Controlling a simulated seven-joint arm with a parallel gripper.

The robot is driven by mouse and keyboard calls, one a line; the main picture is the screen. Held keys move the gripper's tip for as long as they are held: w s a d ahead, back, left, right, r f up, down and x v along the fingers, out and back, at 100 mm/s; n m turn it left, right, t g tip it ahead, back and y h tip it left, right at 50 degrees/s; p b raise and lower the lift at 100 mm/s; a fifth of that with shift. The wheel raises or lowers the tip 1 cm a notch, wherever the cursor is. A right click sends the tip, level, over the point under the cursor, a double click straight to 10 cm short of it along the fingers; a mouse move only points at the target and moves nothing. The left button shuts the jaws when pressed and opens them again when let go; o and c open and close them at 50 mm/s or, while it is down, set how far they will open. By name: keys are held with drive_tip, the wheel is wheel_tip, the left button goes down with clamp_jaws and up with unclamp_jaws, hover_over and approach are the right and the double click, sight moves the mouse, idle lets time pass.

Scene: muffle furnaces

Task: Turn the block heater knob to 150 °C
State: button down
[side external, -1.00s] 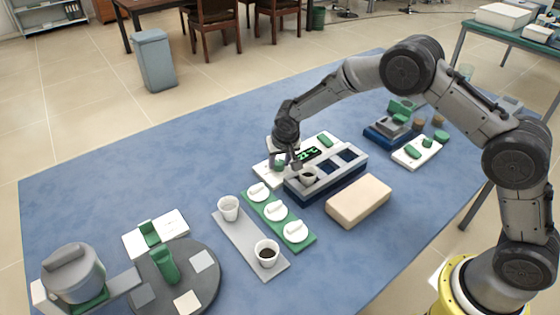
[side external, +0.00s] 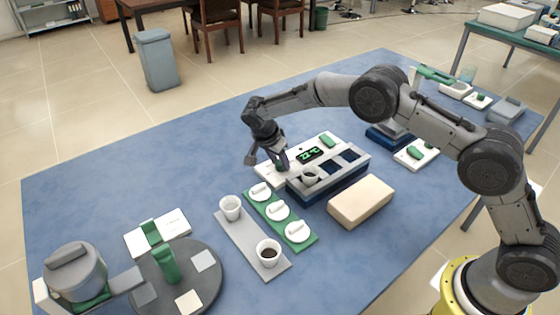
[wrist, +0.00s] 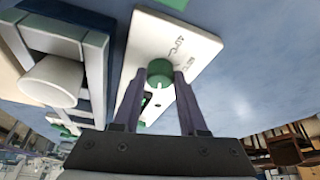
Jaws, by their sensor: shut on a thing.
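The block heater (side external: 328,181) stands mid-table, a dark blue body with a grey top and wells. Its white control panel (side external: 264,173) also shows in the wrist view (wrist: 183,37), with printed temperature marks too small to read surely. The green knob (wrist: 160,72) sits on the panel. My gripper (side external: 278,166) is at the panel's left end, tilted. In the wrist view my gripper (wrist: 162,74) has its two fingers on either side of the knob, shut on it. The fingers partly hide the knob in the side view.
A cup (side external: 311,174) sits in a heater well. A beige block (side external: 361,200) lies in front right. A green tray with white discs (side external: 277,211) and a grey strip (side external: 247,243) with two cups are close at front left.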

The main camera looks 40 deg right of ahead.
drive_tip(key=shift+w+m+g, duration=0.1)
drive_tip(key=shift+m+g, duration=0.2)
drive_tip(key=shift+m, duration=0.6)
drive_tip(key=shift+c, duration=2.2)
unclamp_jaws()
drive_tip(key=v, duration=1.3)
drive_tip(key=shift+a+r, duration=0.2)
drive_tip(key=shift+r, duration=0.2)
drive_tip(key=shift+w, duration=0.1)
